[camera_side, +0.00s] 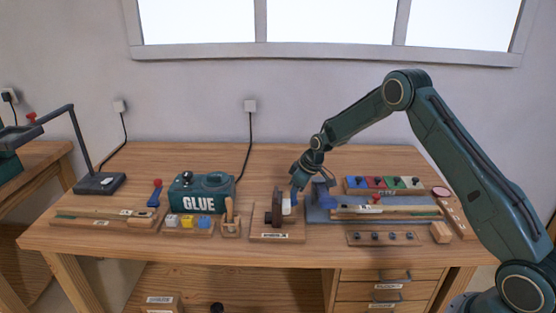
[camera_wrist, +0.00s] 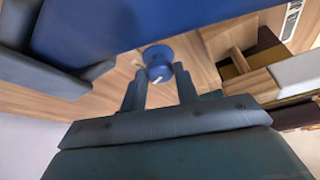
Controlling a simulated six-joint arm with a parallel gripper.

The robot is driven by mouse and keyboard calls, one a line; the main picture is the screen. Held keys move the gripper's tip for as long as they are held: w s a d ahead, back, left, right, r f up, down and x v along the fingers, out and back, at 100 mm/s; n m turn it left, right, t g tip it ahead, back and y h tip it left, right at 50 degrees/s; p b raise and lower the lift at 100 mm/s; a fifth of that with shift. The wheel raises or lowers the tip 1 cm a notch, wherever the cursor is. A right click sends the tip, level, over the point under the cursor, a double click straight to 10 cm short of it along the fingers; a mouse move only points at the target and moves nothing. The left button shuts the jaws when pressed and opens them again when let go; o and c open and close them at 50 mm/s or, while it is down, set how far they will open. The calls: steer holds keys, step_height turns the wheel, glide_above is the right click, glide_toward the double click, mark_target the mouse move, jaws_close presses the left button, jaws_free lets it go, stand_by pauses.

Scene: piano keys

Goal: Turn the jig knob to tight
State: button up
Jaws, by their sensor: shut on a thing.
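A blue knob (camera_wrist: 157,58) with a white pointer mark sits between my two fingers in the wrist view. My gripper (camera_wrist: 158,74) is shut on it. In the side view my gripper (camera_side: 296,187) reaches down to the right side of the wooden jig (camera_side: 277,236), which holds dark upright blocks and a white piece (camera_side: 287,204). A bit of blue shows beside the white piece, mostly covered by my gripper. I cannot read any tight mark or tell how far the knob is turned.
Right of the jig is a blue mat (camera_side: 318,215) with a blue upright piece (camera_side: 322,194) close to my gripper. The teal glue box (camera_side: 202,195) and a tool holder (camera_side: 231,224) stand left. A tray of coloured blocks (camera_side: 385,186) lies behind right. The front table strip is clear.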

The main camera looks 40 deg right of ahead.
steer(key=shift+a+m+h, duration=0.1)
steer(key=shift+m+h, duration=0.5)
steer(key=shift+m, duration=1)
steer(key=o, duration=1)
steer(key=shift+c, duration=0.2)
steer(key=shift+s+r+t, duration=0.1)
steer(key=shift+r+t, duration=0.1)
steer(key=shift+t, duration=0.1)
steer(key=v, duration=1.3)
steer(key=shift+r, duration=0.25)
